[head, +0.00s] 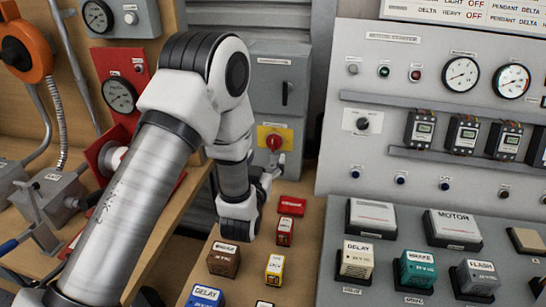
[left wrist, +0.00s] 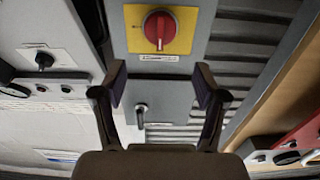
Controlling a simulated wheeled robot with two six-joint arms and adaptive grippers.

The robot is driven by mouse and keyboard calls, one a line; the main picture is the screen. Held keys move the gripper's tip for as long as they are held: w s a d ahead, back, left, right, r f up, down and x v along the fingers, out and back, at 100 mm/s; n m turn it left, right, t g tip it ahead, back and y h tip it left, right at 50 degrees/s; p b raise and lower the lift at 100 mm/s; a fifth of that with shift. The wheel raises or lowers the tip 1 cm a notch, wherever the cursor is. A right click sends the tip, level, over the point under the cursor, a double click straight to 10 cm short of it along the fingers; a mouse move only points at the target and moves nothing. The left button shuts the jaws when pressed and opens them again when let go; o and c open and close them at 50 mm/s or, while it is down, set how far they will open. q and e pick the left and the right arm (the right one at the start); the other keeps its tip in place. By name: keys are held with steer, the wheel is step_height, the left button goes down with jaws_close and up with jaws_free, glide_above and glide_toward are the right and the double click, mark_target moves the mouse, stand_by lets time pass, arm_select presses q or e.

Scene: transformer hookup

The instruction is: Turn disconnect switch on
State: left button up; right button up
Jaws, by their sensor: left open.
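The disconnect switch shows as a red rotary knob (head: 273,142) on a yellow plate (head: 287,137), low on a grey cabinet (head: 281,80). In the left wrist view, which is upside down against the head view, the red knob (left wrist: 159,28) faces me and its ridge looks about vertical. My left gripper (head: 274,165) is just in front of and below the knob in the head view. My right gripper is not in view.
A black handle (head: 287,93) is on the same cabinet above the knob. A grey control panel (head: 420,110) with gauges stands to the right. Labelled blocks, such as a brown one (head: 223,262), stand on the wooden bench below. A red gauge panel (head: 121,92) is at left.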

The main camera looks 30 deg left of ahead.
mark_target(272, 147)
arm_select(q)
steer(key=x, duration=0.2)
steer(key=f+x, duration=0.1)
steer(key=x, duration=0.2)
steer(key=f+x, duration=0.1)
steer(key=x, duration=0.2)
steer(key=shift+p, duration=0.35)
steer(key=shift+r, duration=0.1)
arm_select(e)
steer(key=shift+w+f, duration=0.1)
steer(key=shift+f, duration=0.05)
arm_select(q)
steer(key=c, duration=1.1)
